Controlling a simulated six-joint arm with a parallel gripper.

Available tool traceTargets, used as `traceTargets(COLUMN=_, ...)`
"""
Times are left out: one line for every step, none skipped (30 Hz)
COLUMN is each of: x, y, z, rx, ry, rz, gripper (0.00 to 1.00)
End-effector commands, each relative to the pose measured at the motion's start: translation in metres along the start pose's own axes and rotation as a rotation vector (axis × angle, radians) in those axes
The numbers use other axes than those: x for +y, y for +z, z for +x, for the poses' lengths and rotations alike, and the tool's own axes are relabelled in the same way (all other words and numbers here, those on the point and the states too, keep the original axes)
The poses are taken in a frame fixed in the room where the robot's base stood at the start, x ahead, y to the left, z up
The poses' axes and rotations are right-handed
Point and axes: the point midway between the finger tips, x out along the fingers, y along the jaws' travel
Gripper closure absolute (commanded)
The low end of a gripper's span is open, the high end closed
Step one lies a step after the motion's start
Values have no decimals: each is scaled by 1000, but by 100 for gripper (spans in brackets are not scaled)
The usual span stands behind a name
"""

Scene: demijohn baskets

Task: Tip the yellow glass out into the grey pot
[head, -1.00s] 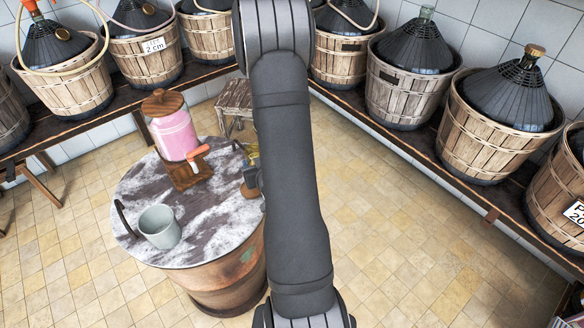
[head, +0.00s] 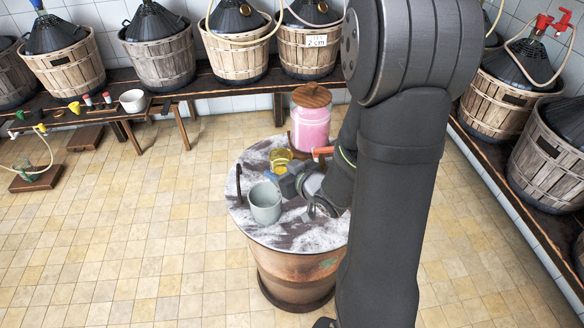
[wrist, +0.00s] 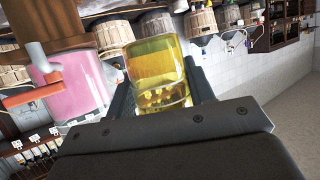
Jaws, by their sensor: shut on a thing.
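The yellow glass (wrist: 158,75) is between the jaws of my gripper (wrist: 160,90) in the wrist view, which shows the scene tilted. In the head view the yellow glass (head: 280,159) is above the round table top, behind and a little right of the grey pot. My gripper (head: 283,176) is shut on it. The grey pot (head: 265,204) stands upright on the table near its front left, its mouth open upward. The glass is apart from the pot. How full the glass is I cannot tell for sure.
A pink jar (head: 310,128) with a wooden lid and orange tap stands at the back of the marbled barrel table (head: 300,240). A dark upright handle (head: 238,182) is at the left edge. A bench (head: 150,97) with basket demijohns runs along the wall.

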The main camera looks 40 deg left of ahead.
Motion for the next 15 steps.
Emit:
traceTargets(x=0, y=3, z=1, rx=-1, ry=0, rz=2, gripper=79)
traceTargets(x=0, y=5, z=2, rx=-1, ry=0, rz=2, gripper=79)
traceTargets(x=0, y=8, z=3, rx=-1, ry=0, rz=2, gripper=79)
traceTargets(x=0, y=10, z=4, rx=-1, ry=1, rz=3, gripper=79)
traceTargets(x=0, y=13, z=5, rx=-1, ry=1, rz=3, gripper=79)
traceTargets(x=0, y=16, z=6, rx=-2, ry=1, rz=3, gripper=79)
traceTargets(x=0, y=19, z=7, rx=-2, ry=1, rz=2, gripper=79)
traceTargets(x=0, y=21, z=8, rx=-1, ry=1, rz=2, gripper=79)
traceTargets(x=0, y=24, z=10, rx=-1, ry=1, rz=3, gripper=79)
traceTargets(x=1, y=26, z=11, rx=-2, ry=1, rz=3, gripper=79)
traceTargets(x=1, y=29, z=12, rx=-2, ry=2, rz=3, gripper=79)
traceTargets(x=1, y=32, z=13, rx=-1, ry=2, rz=2, gripper=79)
traceTargets(x=0, y=34, z=14, rx=-1, ry=2, rz=3, gripper=79)
traceTargets(x=2, y=32, z=13, rx=-11, ry=13, rz=-27, gripper=79)
traceTargets(x=4, y=29, z=11, rx=-34, ry=34, rz=-74, gripper=79)
